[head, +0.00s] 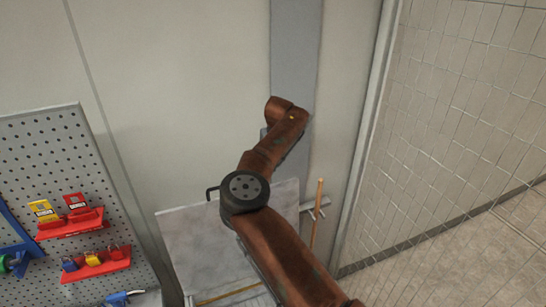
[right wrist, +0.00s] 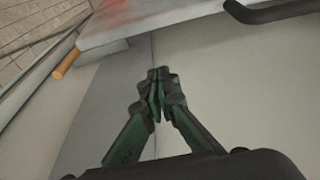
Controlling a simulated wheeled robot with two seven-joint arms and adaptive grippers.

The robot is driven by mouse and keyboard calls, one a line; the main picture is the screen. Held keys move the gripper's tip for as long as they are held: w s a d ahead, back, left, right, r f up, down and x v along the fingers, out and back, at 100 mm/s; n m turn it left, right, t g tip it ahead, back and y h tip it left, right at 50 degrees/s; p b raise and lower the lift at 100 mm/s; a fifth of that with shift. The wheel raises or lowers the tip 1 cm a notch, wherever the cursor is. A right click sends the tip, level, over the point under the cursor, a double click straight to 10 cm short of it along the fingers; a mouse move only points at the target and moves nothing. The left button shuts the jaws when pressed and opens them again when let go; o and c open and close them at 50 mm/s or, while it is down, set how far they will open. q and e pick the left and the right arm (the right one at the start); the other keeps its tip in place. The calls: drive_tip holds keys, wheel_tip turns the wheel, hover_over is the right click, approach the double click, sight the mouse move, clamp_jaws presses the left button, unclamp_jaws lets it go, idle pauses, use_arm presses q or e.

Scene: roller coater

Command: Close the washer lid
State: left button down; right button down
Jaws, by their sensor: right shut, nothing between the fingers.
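The washer lid (head: 190,235) is a flat grey panel at the bottom centre of the head view. It appears raised, with a dark handle (head: 210,194) at its top left edge. My right arm crosses in front of the lid's right part. In the right wrist view, my right gripper (right wrist: 158,78) is shut and empty, its fingertips apart from the lid (right wrist: 150,24) edge and the dark handle (right wrist: 268,13) above. In the head view its fingers are hidden behind the arm. My left gripper is not in view.
A pegboard (head: 50,150) with red holders and padlocks stands at left. A wooden stick (head: 316,215) stands right of the lid; its end also shows in the right wrist view (right wrist: 66,64). A pale wall (head: 180,90) is behind, and a tiled wall (head: 450,110) is at right.

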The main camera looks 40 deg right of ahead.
drive_tip(key=s+f+p, duration=0.2)
drive_tip(key=s, duration=0.1)
drive_tip(key=shift+s+a+f, duration=0.1)
drive_tip(key=shift+a+f, duration=0.2)
drive_tip(key=shift+a, duration=0.05)
drive_tip(key=shift+s+a, duration=0.1)
idle(0.3)
